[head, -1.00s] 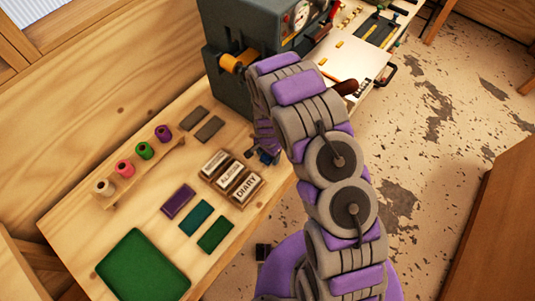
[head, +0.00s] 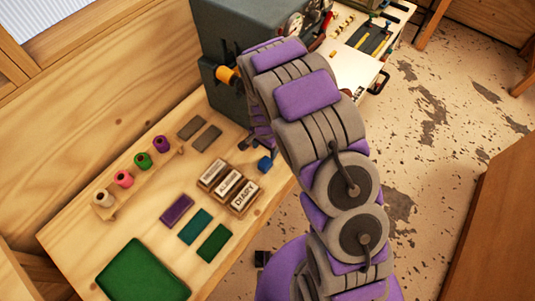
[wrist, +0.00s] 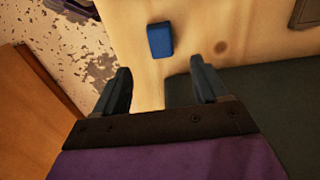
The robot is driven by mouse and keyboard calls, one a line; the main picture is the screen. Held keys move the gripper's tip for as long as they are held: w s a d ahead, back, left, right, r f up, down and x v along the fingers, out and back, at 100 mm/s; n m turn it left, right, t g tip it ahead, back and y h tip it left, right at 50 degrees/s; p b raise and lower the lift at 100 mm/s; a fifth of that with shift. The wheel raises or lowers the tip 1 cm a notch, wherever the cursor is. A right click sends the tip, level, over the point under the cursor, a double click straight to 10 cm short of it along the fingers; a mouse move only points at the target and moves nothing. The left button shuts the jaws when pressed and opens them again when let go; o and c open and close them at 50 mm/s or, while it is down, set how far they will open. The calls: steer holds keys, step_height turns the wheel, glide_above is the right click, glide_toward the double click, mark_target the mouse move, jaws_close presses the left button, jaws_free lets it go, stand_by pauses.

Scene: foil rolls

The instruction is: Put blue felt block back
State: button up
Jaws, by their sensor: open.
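The blue felt block (head: 265,164) lies on the wooden table near its front edge, just right of the stamp box. In the wrist view, the block (wrist: 160,40) lies on bare wood ahead of the fingertips, clear of both. My gripper (wrist: 162,78) is open and empty, with its fingers wide apart. In the head view, my gripper is largely hidden behind my arm, just above the block, with a dark finger showing.
Purple (head: 177,210), teal (head: 195,226) and dark green (head: 214,242) pads lie in a row beside a green mat (head: 143,272). A box of lettered stamps (head: 230,187), two grey pads (head: 191,128) and a spool rack (head: 130,185) stand nearby. A dark machine (head: 225,60) stands behind.

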steer(key=s+d+r+n, duration=0.1)
steer(key=s+d+r, duration=0.25)
steer(key=r, duration=0.35)
steer(key=s+d+r+n, duration=0.1)
steer(key=s+d+r, duration=0.1)
steer(key=s+r, duration=0.35)
steer(key=s+d+r+n, duration=0.1)
steer(key=s+d+r, duration=0.15)
steer(key=r, duration=0.65)
steer(key=s+d+r+n, duration=0.1)
steer(key=s+d+r, duration=0.1)
steer(key=s, duration=0.5)
steer(key=s+d+r+n+g, duration=0.1)
steer(key=s+d+r+n, duration=0.1)
steer(key=s+r, duration=0.2)
steer(key=s+d+r+n, duration=0.1)
steer(key=s+d+r, duration=0.1)
steer(key=s, duration=0.7)
steer(key=shift+s+r+n+g, duration=0.3)
steer(key=shift+s+r+g, duration=0.1)
steer(key=shift+r, duration=0.2)
steer(key=shift+w+d, duration=0.1)
